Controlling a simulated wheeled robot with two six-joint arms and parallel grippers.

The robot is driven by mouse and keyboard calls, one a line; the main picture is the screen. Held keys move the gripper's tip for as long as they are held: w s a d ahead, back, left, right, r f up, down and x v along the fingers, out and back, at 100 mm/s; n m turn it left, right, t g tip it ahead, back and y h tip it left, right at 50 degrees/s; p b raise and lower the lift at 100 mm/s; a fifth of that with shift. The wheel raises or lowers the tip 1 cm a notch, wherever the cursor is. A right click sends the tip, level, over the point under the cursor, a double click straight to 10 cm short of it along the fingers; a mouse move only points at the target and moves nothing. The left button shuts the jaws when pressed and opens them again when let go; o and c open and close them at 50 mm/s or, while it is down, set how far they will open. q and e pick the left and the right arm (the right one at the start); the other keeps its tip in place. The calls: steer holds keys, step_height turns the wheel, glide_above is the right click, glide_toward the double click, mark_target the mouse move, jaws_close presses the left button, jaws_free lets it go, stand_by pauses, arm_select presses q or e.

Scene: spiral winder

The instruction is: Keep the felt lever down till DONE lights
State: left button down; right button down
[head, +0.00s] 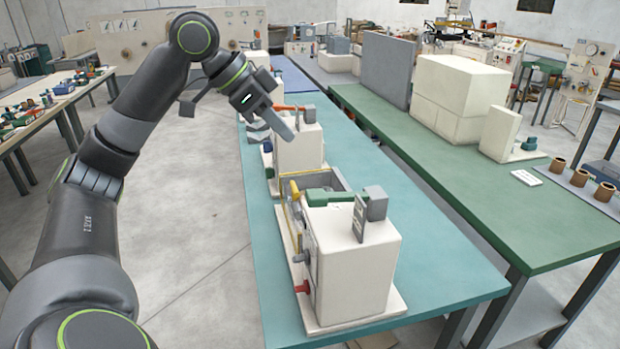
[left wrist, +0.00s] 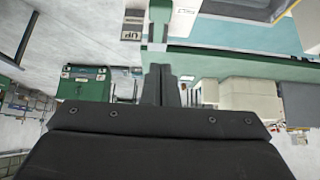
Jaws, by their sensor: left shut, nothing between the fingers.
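My left gripper (head: 288,133) is shut and empty, pointing down in front of the farther cream machine (head: 300,152). Its closed fingers also show in the left wrist view (left wrist: 162,85). An orange-red lever (head: 288,108) lies at the top of that machine, just behind the fingers; I cannot tell whether they touch it. The nearer cream machine (head: 352,262) has a green lever-like bar (head: 325,197) on top and a red knob (head: 302,287) at its side. I cannot tell which part is the felt lever. No DONE light is readable. My right gripper is out of view.
Both machines stand on a teal bench (head: 440,262), with a grey open tray (head: 322,180) between them. A green bench (head: 560,215) to the right carries cream boxes (head: 460,95) and brown spools (head: 604,191). The teal bench's right side is clear.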

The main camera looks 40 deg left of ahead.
arm_select(q)
steer(key=p, duration=0.2)
glide_above(322, 192)
steer(key=s+a, duration=0.1)
steer(key=s, duration=0.1)
steer(key=f, duration=0.7)
steer(key=shift+w+a, duration=0.15)
steer(key=shift+a, duration=0.05)
step_height(322, 192, down, 3)
steer(key=shift+a+f, duration=0.2)
steer(key=shift+f, duration=0.4)
steer(key=shift+d, duration=0.1)
